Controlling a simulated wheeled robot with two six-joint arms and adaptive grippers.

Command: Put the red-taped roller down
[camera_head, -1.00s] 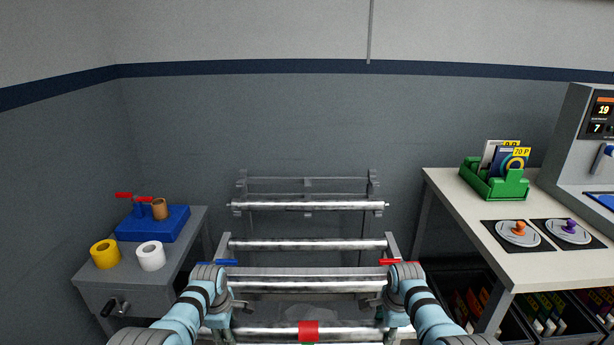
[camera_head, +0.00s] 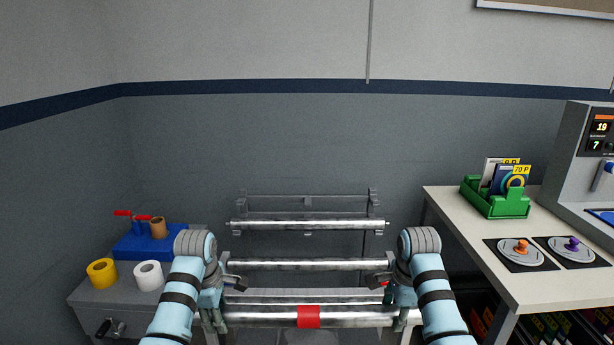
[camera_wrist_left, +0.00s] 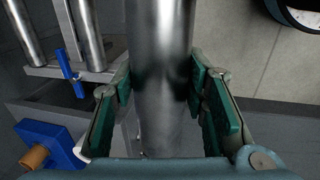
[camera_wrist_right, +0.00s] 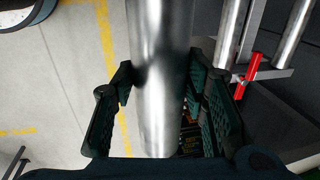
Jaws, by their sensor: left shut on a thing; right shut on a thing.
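The red-taped roller (camera_head: 308,316) is a long shiny metal bar with a red band at its middle. It lies level across the lower middle of the head view. My left gripper (camera_head: 217,301) is shut on its left end, and my right gripper (camera_head: 401,299) is shut on its right end. The roller passes between the fingers in the left wrist view (camera_wrist_left: 162,80) and the right wrist view (camera_wrist_right: 160,80). A metal rack (camera_head: 373,207) with other bare rollers (camera_head: 308,224) stands behind it. A blue lever (camera_wrist_left: 68,62) and a red lever (camera_wrist_right: 250,73) sit at the rack's sides.
A grey cabinet (camera_head: 80,293) at the left carries yellow tape (camera_head: 101,272), white tape (camera_head: 148,276) and a blue block. A pale table (camera_head: 455,215) at the right holds a green tray (camera_head: 492,205), two discs and a grey machine. The wall closes the back.

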